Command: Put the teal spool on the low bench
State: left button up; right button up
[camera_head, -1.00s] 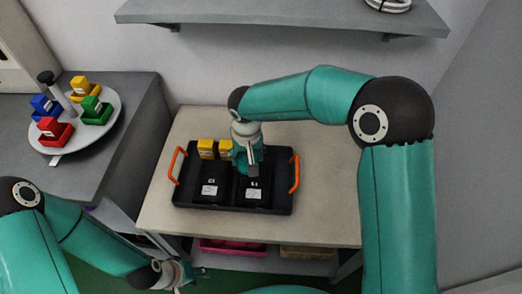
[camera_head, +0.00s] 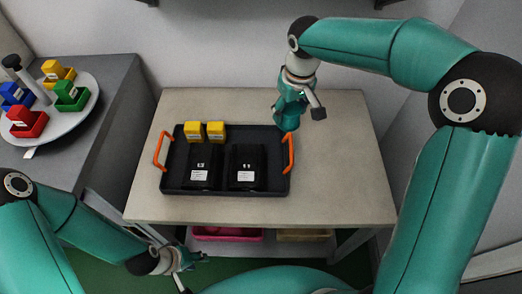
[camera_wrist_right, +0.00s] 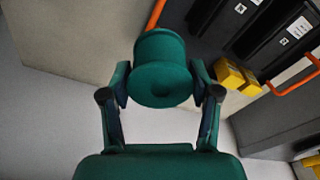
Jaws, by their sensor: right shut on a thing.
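The teal spool (camera_wrist_right: 162,68) sits between the two fingers of my right gripper (camera_wrist_right: 161,85) in the right wrist view, and the fingers are closed on its sides. In the head view my right gripper (camera_head: 289,118) is at the back right corner of the black tray, near its right orange handle. The spool is hard to tell from the teal gripper there. The beige bench (camera_head: 335,150) stands in the middle and carries the tray. My left gripper (camera_head: 186,262) is low in front of the bench, small and partly hidden; its fingers are unclear.
The black tray (camera_head: 222,190) with orange handles holds two black boxes and two yellow blocks (camera_head: 204,132). The bench top right of the tray is clear. At left, a grey counter (camera_head: 105,120) carries a round plate with coloured blocks. A pink bin (camera_head: 228,235) is underneath.

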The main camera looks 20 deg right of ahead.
jog(key=s+d+r+n+b, duration=0.1)
jog(key=s+d, duration=0.1)
jog(key=d, duration=0.3)
jog(key=s+d+r+b, duration=0.1)
jog(key=s+d+b, duration=0.1)
jog(key=s+d, duration=0.15)
notch_tip(320, 180, up, 3)
jog(key=n+b, duration=0.2)
send_over(338, 178)
jog(key=w+d, duration=0.2)
pick_arm(q)
notch_tip(338, 178, down, 9)
jog(key=b, duration=0.2)
pick_arm(e)
jog(key=shift+y, duration=0.4)
notch_tip(338, 178, down, 20)
jog(key=shift+d+r, duration=0.1)
pick_arm(q)
jog(key=shift+b, duration=0.3)
pick_arm(e)
jog(key=o, duration=0.8)
jog(key=shift+f, duration=0.2)
jog(key=o, duration=0.5)
jog(key=shift+r, duration=0.15)
